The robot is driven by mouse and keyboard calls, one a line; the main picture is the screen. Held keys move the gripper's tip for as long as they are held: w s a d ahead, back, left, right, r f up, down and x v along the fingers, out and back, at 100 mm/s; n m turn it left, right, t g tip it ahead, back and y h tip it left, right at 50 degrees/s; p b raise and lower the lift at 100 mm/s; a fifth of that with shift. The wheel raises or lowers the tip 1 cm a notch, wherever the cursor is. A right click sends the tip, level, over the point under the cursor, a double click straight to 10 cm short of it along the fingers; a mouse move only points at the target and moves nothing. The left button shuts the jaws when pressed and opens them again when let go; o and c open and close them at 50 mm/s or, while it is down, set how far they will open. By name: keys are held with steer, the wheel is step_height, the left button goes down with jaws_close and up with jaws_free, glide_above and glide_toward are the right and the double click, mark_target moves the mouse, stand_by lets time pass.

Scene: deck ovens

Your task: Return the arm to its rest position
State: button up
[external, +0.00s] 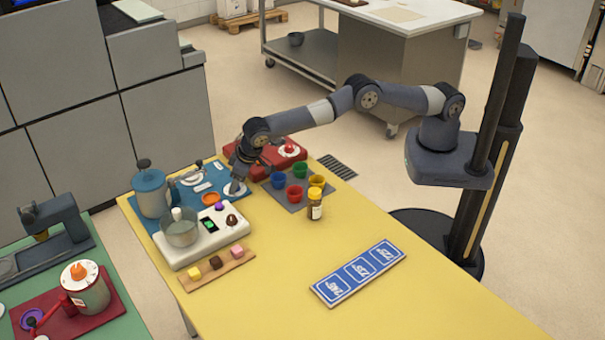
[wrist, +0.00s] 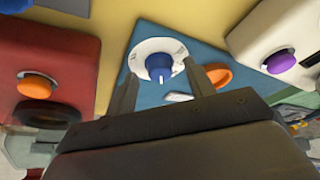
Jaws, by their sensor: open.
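My arm reaches left from its column in the external view, stretched over the yellow table (external: 420,290). My gripper (external: 238,180) is low over the back of the table, at the right end of the blue board (external: 205,209). In the wrist view my gripper (wrist: 161,72) has its two fingers apart. A blue knob on a white dial (wrist: 146,49) shows between and just beyond the fingertips. I cannot tell whether the fingers touch it. In the external view the white dial (external: 235,188) is partly hidden by my gripper.
Near my gripper stand a red box (external: 270,150), several coloured cups (external: 295,193), a brown bottle (external: 315,208), a white device with a glass pot (external: 200,243) and a blue canister (external: 150,190). A blue sign (external: 358,272) lies farther right. The table's front right is clear.

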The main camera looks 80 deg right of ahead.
steer(key=n, duration=0.2)
steer(key=n+y, duration=0.2)
steer(key=n, duration=0.1)
steer(key=shift+w+d+f+n+g, duration=0.1)
steer(key=shift+d+n+g, duration=0.2)
steer(key=n+y+p, duration=0.1)
steer(key=n+p, duration=0.1)
steer(key=n+g+p, duration=0.1)
steer(key=n, duration=0.2)
steer(key=shift+w+d+y+p, duration=0.1)
steer(key=shift+d+y+p, duration=0.05)
steer(key=shift+y+p, duration=0.25)
steer(key=b+v, duration=0.2)
steer(key=v, duration=0.6)
steer(key=shift+r, duration=0.25)
steer(key=shift+o, duration=0.3)
stand_by(0.7)
